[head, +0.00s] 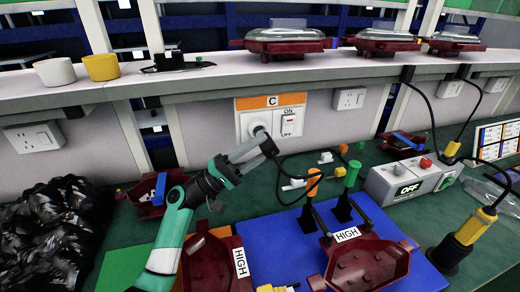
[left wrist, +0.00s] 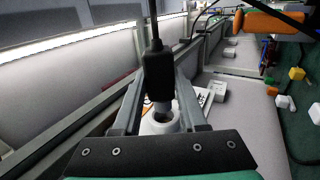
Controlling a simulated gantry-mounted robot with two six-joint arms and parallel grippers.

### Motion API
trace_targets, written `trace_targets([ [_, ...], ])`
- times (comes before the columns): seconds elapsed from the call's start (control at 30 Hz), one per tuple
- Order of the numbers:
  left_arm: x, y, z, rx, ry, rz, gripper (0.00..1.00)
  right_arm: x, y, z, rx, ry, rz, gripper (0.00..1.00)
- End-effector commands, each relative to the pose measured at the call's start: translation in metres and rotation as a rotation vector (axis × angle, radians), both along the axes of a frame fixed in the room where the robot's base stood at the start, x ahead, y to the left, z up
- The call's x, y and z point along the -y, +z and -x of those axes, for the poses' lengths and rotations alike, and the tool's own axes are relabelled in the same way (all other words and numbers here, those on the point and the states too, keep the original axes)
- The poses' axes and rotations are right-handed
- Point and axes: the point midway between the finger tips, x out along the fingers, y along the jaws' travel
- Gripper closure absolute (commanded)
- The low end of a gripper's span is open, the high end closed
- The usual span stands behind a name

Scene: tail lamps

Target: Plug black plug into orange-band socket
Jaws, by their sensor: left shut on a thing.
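The orange-band socket (head: 246,119) is a round white outlet on a wall panel lettered C, under an orange band (head: 290,99). My left gripper (head: 268,143) is right in front of it and covers part of it. In the left wrist view its fingers are shut on the black plug (left wrist: 158,72), whose cord runs upward. The plug's grey tip points at a white ring (left wrist: 160,122), which looks like the socket. I cannot tell whether the tip is inside it. My right gripper is not in view.
An ON/OFF switch (head: 290,124) sits right of the socket. A shelf (head: 215,81) overhangs above. Below are dark red lamp housings (head: 211,262), a blue mat (head: 415,270), green and orange connectors, and a grey control box (head: 397,182) reading OFF. Black plastic bags (head: 55,230) lie left.

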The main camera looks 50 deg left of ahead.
Motion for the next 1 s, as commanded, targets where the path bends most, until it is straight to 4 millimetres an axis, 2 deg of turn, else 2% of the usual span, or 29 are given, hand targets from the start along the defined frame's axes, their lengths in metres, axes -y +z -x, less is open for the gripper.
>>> trace_targets([
  [1.0, -0.022, -0.001, -0.012, 0.000, 0.001, 0.000, 1.00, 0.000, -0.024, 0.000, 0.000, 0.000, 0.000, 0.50],
])
